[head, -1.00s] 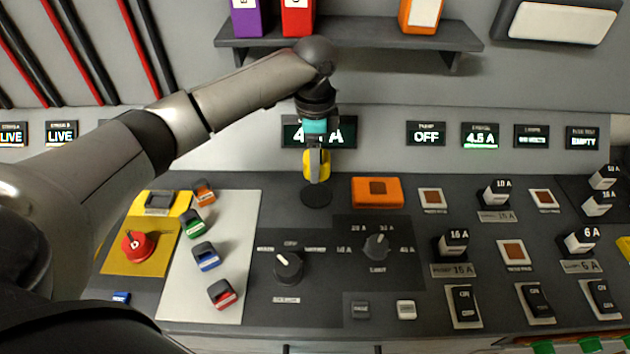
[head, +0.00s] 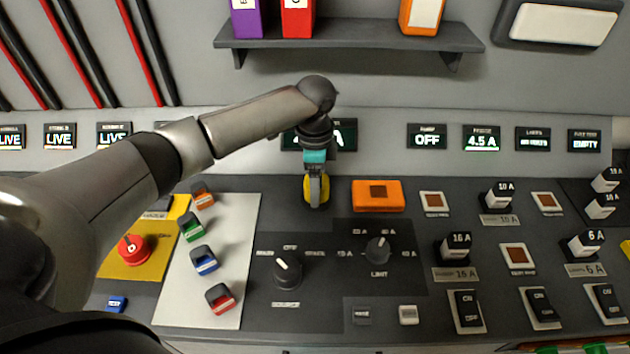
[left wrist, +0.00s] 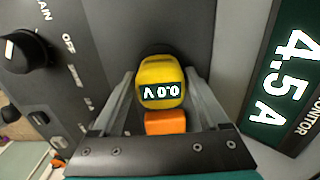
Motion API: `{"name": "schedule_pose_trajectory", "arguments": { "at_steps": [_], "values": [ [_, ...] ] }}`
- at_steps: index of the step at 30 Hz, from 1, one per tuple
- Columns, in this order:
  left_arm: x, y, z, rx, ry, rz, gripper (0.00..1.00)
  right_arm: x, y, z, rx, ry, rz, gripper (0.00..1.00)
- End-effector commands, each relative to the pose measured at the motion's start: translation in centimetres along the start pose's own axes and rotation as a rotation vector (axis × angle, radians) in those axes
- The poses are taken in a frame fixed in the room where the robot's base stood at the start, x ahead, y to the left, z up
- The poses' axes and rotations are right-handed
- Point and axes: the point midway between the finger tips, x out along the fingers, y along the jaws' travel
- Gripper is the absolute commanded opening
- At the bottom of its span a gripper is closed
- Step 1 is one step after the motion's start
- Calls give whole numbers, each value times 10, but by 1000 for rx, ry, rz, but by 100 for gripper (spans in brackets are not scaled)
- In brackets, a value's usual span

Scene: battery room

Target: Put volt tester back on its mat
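The volt tester (head: 311,191) is a small yellow block. In the left wrist view the tester (left wrist: 160,80) shows a screen reading 0.0 V and an orange part below it. My left gripper (head: 316,188) points down over the console, with a finger against each side of the tester. The round dark mat (left wrist: 153,48) shows partly behind the tester in the left wrist view. The tester is down at the mat; I cannot tell whether it touches it. My right gripper is not in view.
An orange box (head: 377,195) sits just right of the tester. The 4.5 A display (left wrist: 290,75) is close behind. Two dials, the selector (head: 287,269) and limit knob (head: 378,250), stand in front. Colored tags lie on a pale panel (head: 237,240) to the left.

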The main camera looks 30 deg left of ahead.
Motion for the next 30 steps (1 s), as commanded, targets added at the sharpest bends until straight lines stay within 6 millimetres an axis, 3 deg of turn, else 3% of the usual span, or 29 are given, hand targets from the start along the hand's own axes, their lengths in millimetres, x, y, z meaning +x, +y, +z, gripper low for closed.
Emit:
{"name": "schedule_pose_trajectory", "arguments": {
  "at_steps": [4,14,30],
  "values": [
    [0,0,0,0,0,0,95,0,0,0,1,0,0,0],
    [-4,-1,0,1,1,-3,96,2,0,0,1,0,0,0],
    [-106,-1,-1,0,3,-3,96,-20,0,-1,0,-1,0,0]
  ]
}}
